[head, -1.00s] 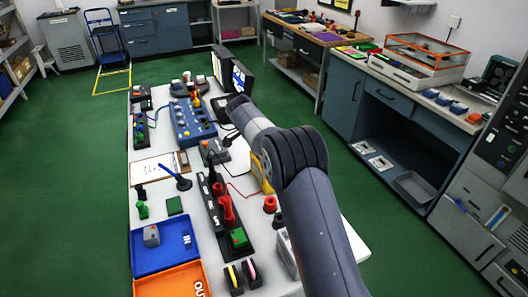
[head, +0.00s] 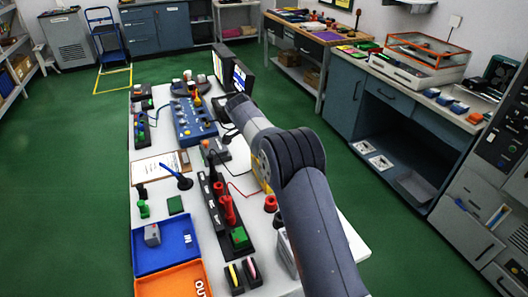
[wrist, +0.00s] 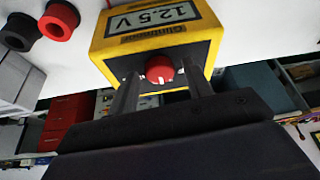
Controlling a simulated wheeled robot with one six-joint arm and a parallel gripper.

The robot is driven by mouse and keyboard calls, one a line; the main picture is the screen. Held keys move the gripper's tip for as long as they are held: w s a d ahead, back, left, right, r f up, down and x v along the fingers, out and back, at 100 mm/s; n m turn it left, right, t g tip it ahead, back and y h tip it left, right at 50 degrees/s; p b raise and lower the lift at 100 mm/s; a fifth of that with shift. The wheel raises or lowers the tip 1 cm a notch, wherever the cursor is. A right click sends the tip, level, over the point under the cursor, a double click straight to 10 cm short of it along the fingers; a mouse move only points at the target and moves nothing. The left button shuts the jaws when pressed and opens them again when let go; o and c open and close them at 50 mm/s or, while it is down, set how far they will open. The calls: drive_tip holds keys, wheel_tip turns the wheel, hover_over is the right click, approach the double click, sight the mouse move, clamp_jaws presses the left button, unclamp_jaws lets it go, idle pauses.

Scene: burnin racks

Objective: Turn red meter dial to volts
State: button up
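The yellow meter (wrist: 150,46) appears upside down in the wrist view. Its display reads 12.5 V. Its red dial (wrist: 159,68) sits on a dark face and has a small pale mark. My gripper (wrist: 160,74) is open, with one finger on each side of the dial and a visible gap to it on both sides. I cannot tell how far the fingertips are from the meter's face. In the head view, only a strip of the yellow meter (head: 260,178) shows beside my arm, which hides the dial and my gripper there.
Black and red rings (wrist: 59,20) lie near the meter in the wrist view. In the head view, the white bench holds a blue tray (head: 182,262), an orange tray (head: 160,284), a black strip with red parts (head: 213,195), a blue box (head: 193,120) and monitors (head: 241,78).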

drive_tip(key=shift+o, duration=0.2)
drive_tip(key=v, duration=1)
drive_tip(key=shift+r+b, duration=0.35)
drive_tip(key=shift+s+a, duration=0.1)
drive_tip(key=shift+a, duration=0.05)
drive_tip(key=x, duration=1)
drive_tip(key=shift+d+f+p, duration=0.2)
drive_tip(key=shift+f+p, duration=0.15)
